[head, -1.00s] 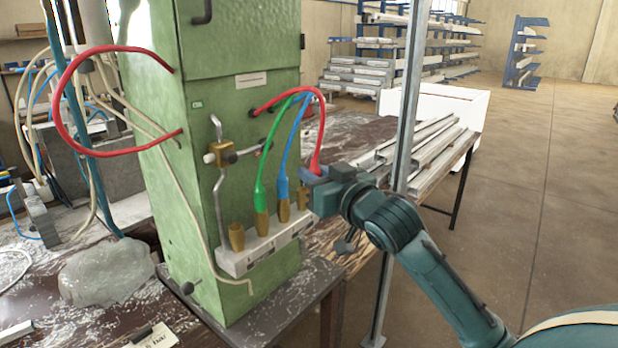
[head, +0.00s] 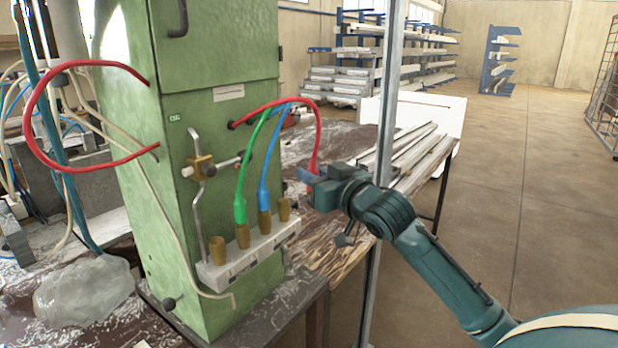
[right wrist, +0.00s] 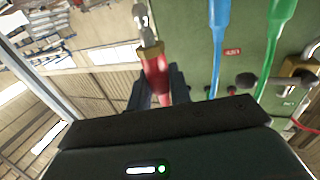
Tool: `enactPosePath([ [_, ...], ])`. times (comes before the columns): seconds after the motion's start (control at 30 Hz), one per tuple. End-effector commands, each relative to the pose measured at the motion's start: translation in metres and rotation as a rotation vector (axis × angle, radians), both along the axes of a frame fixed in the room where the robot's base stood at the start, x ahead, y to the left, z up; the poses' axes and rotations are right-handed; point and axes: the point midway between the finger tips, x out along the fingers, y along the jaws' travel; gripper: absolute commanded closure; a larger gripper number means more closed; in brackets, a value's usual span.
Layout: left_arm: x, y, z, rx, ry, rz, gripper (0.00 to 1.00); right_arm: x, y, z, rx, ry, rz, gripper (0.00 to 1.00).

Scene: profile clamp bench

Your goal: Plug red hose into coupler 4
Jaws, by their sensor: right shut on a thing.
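The red hose (head: 319,128) arches out of the green cabinet's front, and its end is in my right gripper (head: 310,175). In the right wrist view, the red grip of its plug (right wrist: 156,78) is between the fingers, with a brass collar and metal tip beyond them. The coupler block (head: 250,255) carries a row of brass couplers. The leftmost coupler (head: 217,250) and rightmost coupler (head: 284,209) are empty; the middle two hold the green hose (head: 240,195) and blue hose (head: 265,180). My right gripper is above and right of the rightmost coupler, apart from it. Coupler numbers are unreadable.
A valve with bent pipe (head: 200,168) stands on the cabinet front, left of the hoses. A thick red loop (head: 32,125) is on the cabinet's left side. A metal post (head: 388,110) rises behind my right arm. Metal profiles (head: 415,155) lie on the table behind.

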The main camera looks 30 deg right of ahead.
Motion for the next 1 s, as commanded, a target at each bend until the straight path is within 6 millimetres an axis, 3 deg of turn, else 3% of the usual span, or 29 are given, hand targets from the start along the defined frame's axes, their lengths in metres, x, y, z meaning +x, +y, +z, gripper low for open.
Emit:
enactPosePath([
  [0.37,0.0,0.0,0.0,0.0,0.0,0.0,0.0,0.001,-0.001,0.001,0.001,-0.001,0.0,1.0],
  [1.0,0.0,0.0,0.0,0.0,0.0,0.0,0.0,0.031,0.01,0.001,0.002,-0.002,-0.001,1.0],
])
